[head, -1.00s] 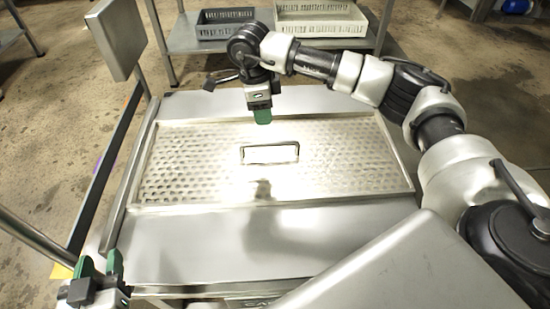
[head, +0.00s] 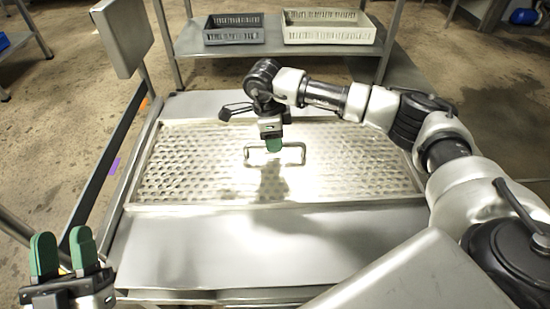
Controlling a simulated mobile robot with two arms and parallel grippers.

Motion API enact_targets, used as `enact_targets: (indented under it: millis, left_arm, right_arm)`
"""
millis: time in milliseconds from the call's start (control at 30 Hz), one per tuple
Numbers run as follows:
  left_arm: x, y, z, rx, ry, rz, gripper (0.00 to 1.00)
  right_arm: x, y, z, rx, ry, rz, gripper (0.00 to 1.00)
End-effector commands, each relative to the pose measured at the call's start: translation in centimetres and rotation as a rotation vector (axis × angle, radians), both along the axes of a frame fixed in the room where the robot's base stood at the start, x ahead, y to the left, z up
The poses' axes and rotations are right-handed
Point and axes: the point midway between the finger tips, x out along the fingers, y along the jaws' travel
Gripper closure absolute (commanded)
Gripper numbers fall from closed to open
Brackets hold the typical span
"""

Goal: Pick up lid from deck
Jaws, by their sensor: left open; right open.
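The lid (head: 200,178) is a flat perforated metal sheet with a raised rim, lying on the steel deck (head: 180,255). A metal loop handle (head: 303,153) stands up at its middle. My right gripper (head: 274,146) is open and points down at the handle, its green fingertips overlapping the handle's top bar in the picture. I cannot tell whether the bar is between the fingers. My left gripper (head: 64,254) is open and empty, with green fingers pointing up, off the deck's front left corner.
A grey crate (head: 234,37) and a white crate (head: 329,35) stand on a low steel table behind the deck. A grey panel on a post (head: 122,35) rises at the back left. The deck in front of the lid is bare.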

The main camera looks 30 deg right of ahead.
Motion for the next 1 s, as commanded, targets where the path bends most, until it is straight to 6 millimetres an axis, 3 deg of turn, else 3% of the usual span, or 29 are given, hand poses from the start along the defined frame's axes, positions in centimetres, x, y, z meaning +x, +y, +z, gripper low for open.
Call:
enact_targets:
  millis: [200, 567, 833, 1000]
  left_arm:
    - [-1.7, 0.1, 1.5, -0.055, -0.186, -0.011, 0.57]
    - [-2.2, 0.2, 2.1, -0.069, -0.233, -0.013, 0.57]
    - [-2.2, 0.2, 2.0, -0.069, -0.232, -0.013, 0.57]
    - [-2.2, 0.2, 2.1, -0.069, -0.232, -0.013, 0.57]
  right_arm:
    - [-0.1, -0.3, -2.4, -0.001, 0.0, -0.001, 0.56]
    - [-0.2, -0.3, -2.7, 0.0, -0.001, -0.001, 0.56]
    - [-0.2, -0.3, -2.7, 0.0, -0.001, -0.001, 0.97]
    - [-0.2, -0.3, -2.7, 0.0, -0.001, -0.001, 1.0]
